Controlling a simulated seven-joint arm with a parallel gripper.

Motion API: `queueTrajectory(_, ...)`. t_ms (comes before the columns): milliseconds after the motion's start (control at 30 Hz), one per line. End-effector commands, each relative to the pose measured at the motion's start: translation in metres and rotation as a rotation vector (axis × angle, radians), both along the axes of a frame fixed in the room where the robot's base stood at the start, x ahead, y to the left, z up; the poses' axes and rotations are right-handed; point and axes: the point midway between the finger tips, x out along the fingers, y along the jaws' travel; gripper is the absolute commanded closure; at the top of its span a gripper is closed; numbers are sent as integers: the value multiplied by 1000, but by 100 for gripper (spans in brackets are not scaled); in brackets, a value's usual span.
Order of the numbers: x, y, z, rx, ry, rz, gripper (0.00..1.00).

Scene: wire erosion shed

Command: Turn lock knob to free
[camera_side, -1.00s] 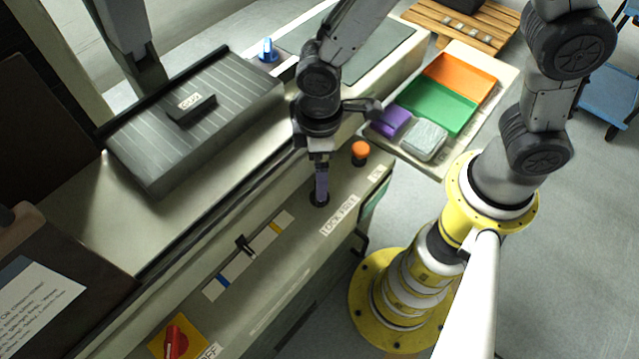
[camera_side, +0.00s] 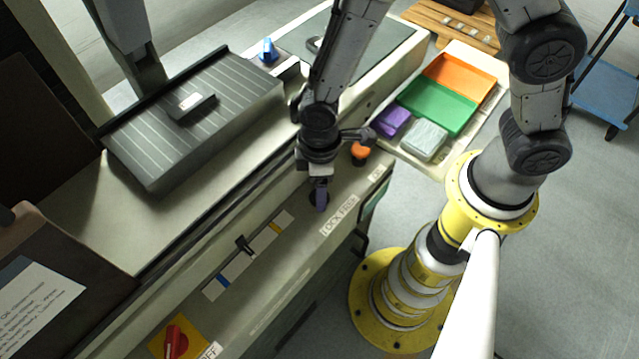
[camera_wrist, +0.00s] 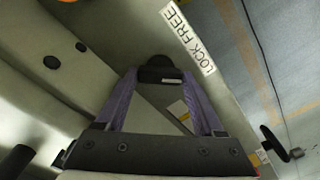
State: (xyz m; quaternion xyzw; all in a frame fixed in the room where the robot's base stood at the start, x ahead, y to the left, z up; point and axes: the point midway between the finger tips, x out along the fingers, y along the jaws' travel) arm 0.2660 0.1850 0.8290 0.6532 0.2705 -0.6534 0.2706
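The lock knob (camera_wrist: 157,68) is black and sits on the beige machine panel. In the wrist view it lies between the tips of my gripper (camera_wrist: 161,74), whose two purple fingers are spread apart. I cannot tell whether the fingers touch the knob's sides. In the side view my gripper (camera_side: 320,207) points down at the knob, and one finger hides most of it. The LOCK FREE label (camera_side: 340,215) is on the panel beside the knob, and it also shows in the wrist view (camera_wrist: 188,40). Which way the knob is turned cannot be made out.
An orange button (camera_side: 360,150) stands close behind my gripper. A slider (camera_side: 244,245) on a marked scale lies left of the knob, with a red switch (camera_side: 174,342) at the front. A tray (camera_side: 472,131) with coloured bins lies to the right.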

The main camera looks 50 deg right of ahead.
Motion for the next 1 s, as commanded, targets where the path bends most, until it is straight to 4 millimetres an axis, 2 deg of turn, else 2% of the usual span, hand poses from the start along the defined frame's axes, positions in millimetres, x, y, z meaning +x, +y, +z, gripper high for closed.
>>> queueTrajectory(33,0,0,0,0,0,0,45)
queueTrajectory(267,0,0,0,0,0,0,86)
queueTrajectory(667,1,0,1,1,-1,83,86)
queueTrajectory(1000,1,0,1,1,-2,356,86)
